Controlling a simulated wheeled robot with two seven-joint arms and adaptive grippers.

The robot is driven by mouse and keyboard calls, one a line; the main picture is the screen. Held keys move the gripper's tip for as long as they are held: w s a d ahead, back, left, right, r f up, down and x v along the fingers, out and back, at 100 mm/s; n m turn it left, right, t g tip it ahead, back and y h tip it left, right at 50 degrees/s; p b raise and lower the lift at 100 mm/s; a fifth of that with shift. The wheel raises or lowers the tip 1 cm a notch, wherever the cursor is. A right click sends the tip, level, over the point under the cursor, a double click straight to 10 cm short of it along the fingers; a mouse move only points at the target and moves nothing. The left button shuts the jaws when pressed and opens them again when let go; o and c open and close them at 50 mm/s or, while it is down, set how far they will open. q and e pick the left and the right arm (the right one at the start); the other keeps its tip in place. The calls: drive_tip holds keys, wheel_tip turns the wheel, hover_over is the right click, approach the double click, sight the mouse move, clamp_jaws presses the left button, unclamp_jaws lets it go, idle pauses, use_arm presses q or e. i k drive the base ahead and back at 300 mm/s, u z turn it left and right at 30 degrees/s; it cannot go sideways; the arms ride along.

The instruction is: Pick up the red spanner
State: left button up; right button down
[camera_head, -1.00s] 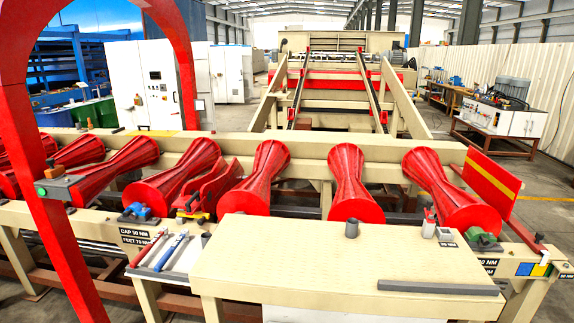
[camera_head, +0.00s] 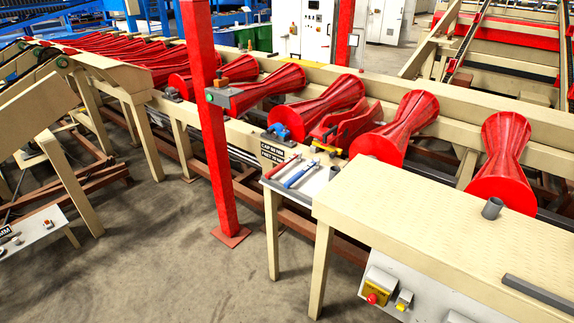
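A red-handled tool, which looks like the red spanner (camera_head: 282,167), lies on a small pale shelf (camera_head: 309,187) at the left end of the cream table. A similar blue-handled tool (camera_head: 300,174) lies beside it on the right, roughly parallel, with a gap between them. A black sign with white lettering (camera_head: 272,152) is on the cream frame just behind the shelf. Neither of my grippers is in view.
The cream table (camera_head: 420,215) carries a grey cylinder (camera_head: 492,208) and a dark bar (camera_head: 540,292). A red post (camera_head: 208,130) stands left of the shelf. Red rollers (camera_head: 405,128) line the conveyor behind. Grey floor (camera_head: 150,245) is clear at the front left.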

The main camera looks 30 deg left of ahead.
sight(297, 155)
drive_tip(key=u, duration=0.4)
drive_tip(key=k, duration=0.5)
drive_tip(key=u, duration=1.3)
drive_tip(key=i, duration=1.05)
drive_tip(key=z, duration=0.65)
drive_tip(key=i, duration=0.5)
drive_tip(key=z, duration=0.35)
